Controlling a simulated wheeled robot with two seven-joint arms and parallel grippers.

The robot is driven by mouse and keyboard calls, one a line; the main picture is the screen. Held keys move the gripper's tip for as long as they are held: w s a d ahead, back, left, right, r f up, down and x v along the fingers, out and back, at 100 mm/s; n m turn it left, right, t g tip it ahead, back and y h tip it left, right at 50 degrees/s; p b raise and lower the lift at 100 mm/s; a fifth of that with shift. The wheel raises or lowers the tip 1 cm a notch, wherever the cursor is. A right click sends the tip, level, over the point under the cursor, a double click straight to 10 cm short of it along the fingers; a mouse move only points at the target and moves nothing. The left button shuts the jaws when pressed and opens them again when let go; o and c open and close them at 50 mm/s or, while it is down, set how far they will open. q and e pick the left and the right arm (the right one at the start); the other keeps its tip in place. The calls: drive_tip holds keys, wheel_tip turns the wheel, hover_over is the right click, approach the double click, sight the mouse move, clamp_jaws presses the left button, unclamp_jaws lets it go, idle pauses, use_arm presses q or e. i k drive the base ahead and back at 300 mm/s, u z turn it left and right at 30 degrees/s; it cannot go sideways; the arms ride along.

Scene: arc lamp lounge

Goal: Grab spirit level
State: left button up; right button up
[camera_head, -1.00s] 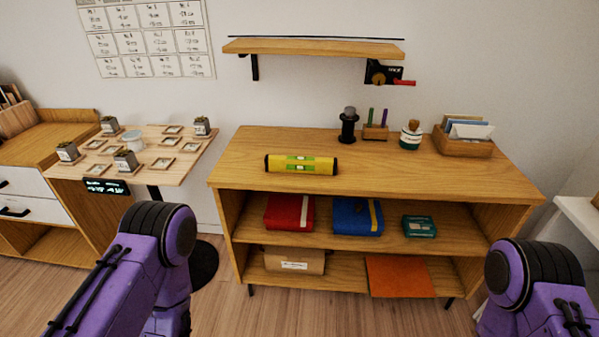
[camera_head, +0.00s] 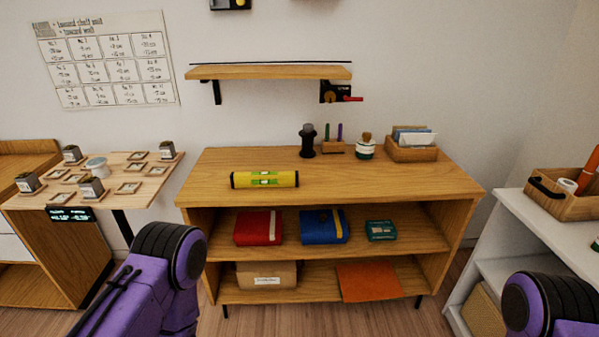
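The spirit level (camera_head: 264,180) is yellow with black ends and green vials. It lies flat on the top of the wooden shelf unit (camera_head: 400,182), left of the middle and near the front edge. Nothing touches or covers it. My two purple arms show only in part, at the bottom left and bottom right, in front of the unit and well apart from the level. Neither gripper is in the picture.
At the back of the top stand a black cylinder (camera_head: 307,142), a pen holder (camera_head: 333,147), a jar (camera_head: 366,148) and a letter box (camera_head: 412,148). A wall shelf (camera_head: 270,73) hangs above. A table (camera_head: 135,188) with small pots is left; a white shelf (camera_head: 520,215) is right.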

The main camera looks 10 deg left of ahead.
sight(253, 178)
drive_tip(key=z, duration=0.1)
drive_tip(key=i, duration=0.95)
drive_tip(key=u, duration=0.35)
